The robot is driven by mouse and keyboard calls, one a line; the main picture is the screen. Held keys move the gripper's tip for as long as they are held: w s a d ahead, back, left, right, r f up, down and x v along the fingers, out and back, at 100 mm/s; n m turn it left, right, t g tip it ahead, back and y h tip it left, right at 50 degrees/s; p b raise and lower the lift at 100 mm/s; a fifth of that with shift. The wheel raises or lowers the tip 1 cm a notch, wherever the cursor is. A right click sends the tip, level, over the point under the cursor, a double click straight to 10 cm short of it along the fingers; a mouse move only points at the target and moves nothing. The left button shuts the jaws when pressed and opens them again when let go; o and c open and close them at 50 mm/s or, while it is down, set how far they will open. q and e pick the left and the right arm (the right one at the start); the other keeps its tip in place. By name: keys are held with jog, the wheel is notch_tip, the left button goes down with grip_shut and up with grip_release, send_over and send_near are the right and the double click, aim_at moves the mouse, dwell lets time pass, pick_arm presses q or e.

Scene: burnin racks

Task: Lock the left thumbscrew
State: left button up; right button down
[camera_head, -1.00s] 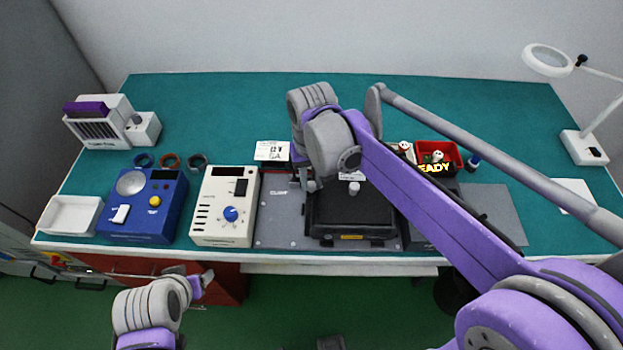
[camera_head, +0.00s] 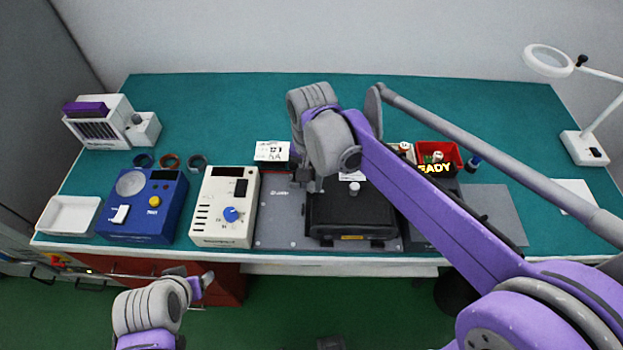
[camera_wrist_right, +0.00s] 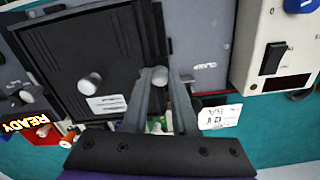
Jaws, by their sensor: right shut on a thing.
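The black fixture (camera_head: 350,212) sits on a grey plate (camera_head: 275,230) at the front middle of the bench. The left thumbscrew (camera_wrist_right: 159,76) is a small grey knob beside the fixture's lid, between my fingertips in the right wrist view. My right gripper (camera_wrist_right: 165,78) is shut on it from above. In the head view my right gripper (camera_head: 309,183) is at the fixture's left side and mostly covers the screw. A pale round knob (camera_head: 354,188) stands on the lid. It also shows in the wrist view (camera_wrist_right: 90,83). My left gripper (camera_head: 206,281) is in front of the bench; its jaws are unclear.
A cream box with a blue dial (camera_head: 226,222) and a blue box (camera_head: 146,220) stand left of the plate. A white label card (camera_head: 272,151) is behind it. A red bin (camera_head: 452,153) and a lit READY sign (camera_head: 435,169) are at right. The bench's back is clear.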

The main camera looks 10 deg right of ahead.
aim_at(312, 186)
jog(key=c, duration=0.7)
grip_release()
notch_tip(312, 186, up, 11)
jog(key=shift+f+p, duration=0.1)
jog(key=shift+p, duration=0.25)
jog(key=shift+s, duration=0.1)
